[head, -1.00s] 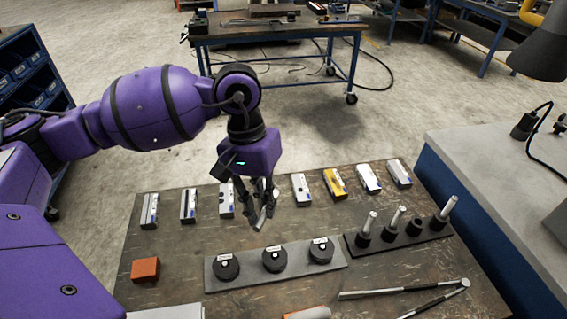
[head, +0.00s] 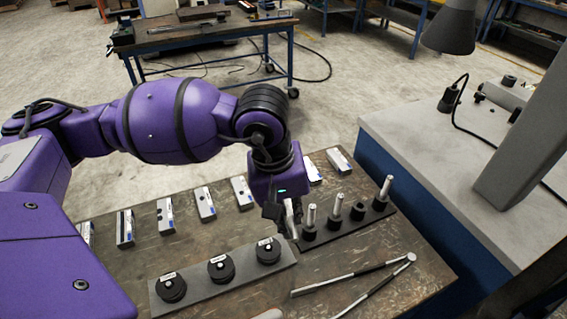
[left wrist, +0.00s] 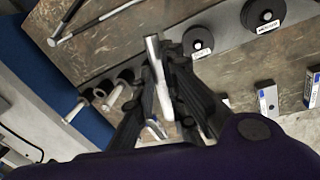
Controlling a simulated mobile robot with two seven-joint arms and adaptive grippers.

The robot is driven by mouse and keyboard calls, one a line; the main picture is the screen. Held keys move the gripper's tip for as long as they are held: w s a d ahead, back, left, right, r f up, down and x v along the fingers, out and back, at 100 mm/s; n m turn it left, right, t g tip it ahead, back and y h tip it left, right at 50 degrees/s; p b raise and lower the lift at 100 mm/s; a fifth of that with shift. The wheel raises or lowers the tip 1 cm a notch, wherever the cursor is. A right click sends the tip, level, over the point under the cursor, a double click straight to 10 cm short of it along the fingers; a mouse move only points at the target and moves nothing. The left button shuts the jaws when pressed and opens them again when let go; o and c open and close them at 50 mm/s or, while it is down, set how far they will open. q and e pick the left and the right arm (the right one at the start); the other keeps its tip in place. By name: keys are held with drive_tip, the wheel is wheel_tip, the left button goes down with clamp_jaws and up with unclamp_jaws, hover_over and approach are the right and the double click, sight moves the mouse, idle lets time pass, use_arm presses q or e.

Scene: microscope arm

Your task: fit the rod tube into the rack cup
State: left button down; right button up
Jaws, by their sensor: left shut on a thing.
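The dark rack (head: 375,222) stands on the table with a row of black cups. Three cups hold upright pale rods, such as the rod at the far right end (head: 386,187). The third cup from the left (head: 357,211) is empty. My left gripper (head: 291,212) is shut on a silver rod tube (left wrist: 154,60), close to the left end of the rack. The tube sticks out between the fingers in the left wrist view, with the rack's cups left of it. It is apart from the empty cup. My right gripper is not in view.
A grey plate (head: 190,294) with three black round pieces (head: 220,268) lies left of the rack. Several small labelled blocks (head: 205,205) line the table's far side. A hinged two-legged tool (head: 375,278) lies in front. A grey bench (head: 400,130) stands to the right.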

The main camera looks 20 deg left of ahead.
use_arm(q)
drive_tip(key=w+d+n+g+y+b, duration=0.1)
drive_tip(key=w+d+n+g+y, duration=0.3)
drive_tip(key=n, duration=1.1)
drive_tip(key=w+d+n+g+h+b, duration=0.15)
drive_tip(key=d+n+g, duration=0.5)
drive_tip(key=n, duration=0.85)
drive_tip(key=w+n+t+h+b, duration=0.3)
drive_tip(key=w+n+t+h, duration=0.7)
drive_tip(key=n+h, duration=0.8)
drive_tip(key=shift+w+d+f+n+h, duration=0.2)
drive_tip(key=shift+w+f+n+h, duration=0.25)
drive_tip(key=shift+w, duration=0.6)
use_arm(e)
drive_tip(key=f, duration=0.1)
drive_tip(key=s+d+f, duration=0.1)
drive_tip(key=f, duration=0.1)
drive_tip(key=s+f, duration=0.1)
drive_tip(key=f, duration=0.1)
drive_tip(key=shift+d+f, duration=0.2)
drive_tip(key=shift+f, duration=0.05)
